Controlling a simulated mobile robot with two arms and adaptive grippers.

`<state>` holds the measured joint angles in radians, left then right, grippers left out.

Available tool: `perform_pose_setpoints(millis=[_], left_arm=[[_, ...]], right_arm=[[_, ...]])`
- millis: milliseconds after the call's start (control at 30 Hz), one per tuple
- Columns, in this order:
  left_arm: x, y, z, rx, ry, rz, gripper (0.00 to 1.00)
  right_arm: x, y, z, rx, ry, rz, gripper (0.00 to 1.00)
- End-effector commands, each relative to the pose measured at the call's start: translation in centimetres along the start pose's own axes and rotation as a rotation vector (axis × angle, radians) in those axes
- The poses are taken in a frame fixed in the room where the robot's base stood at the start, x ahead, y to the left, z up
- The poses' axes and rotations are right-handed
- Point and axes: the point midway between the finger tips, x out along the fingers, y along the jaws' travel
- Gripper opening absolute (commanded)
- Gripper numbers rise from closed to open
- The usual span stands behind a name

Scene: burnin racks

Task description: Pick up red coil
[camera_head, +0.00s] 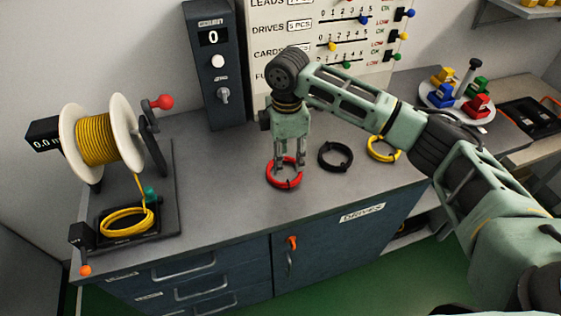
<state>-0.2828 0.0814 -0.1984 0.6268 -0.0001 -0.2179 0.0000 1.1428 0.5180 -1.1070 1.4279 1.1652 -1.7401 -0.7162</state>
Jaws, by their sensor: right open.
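A red coil (284,183) lies flat on the grey worktop, near the middle of its front part. My right gripper (289,161) points straight down over the coil's far side. Its fingers are apart, and the fingertips are at or just above the coil. Whether they touch it I cannot tell. My left gripper is not in view.
A black coil (335,156) and a yellow coil (384,149) lie to the right of the red one. A wire spool stand (165,200) with yellow wire is at the left. A dark box (214,85) stands behind. A round tray (434,104) holds coloured parts.

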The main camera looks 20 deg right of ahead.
Motion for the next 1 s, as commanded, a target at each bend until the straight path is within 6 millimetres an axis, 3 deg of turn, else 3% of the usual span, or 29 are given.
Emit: perform_pose_setpoints(millis=[400,567,800,1000], left_arm=[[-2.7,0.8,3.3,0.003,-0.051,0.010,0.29],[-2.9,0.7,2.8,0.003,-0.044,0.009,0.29],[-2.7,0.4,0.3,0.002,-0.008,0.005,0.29],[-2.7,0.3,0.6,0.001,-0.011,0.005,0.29]], right_arm=[[5.2,-1.0,0.2,0.001,-0.002,-0.005,0.45],[6.9,-0.9,0.2,0.000,-0.002,-0.002,0.45],[7.2,-0.9,0.2,-0.001,-0.001,0.000,0.45],[7.2,-0.9,0.2,-0.001,-0.001,0.000,0.28]])
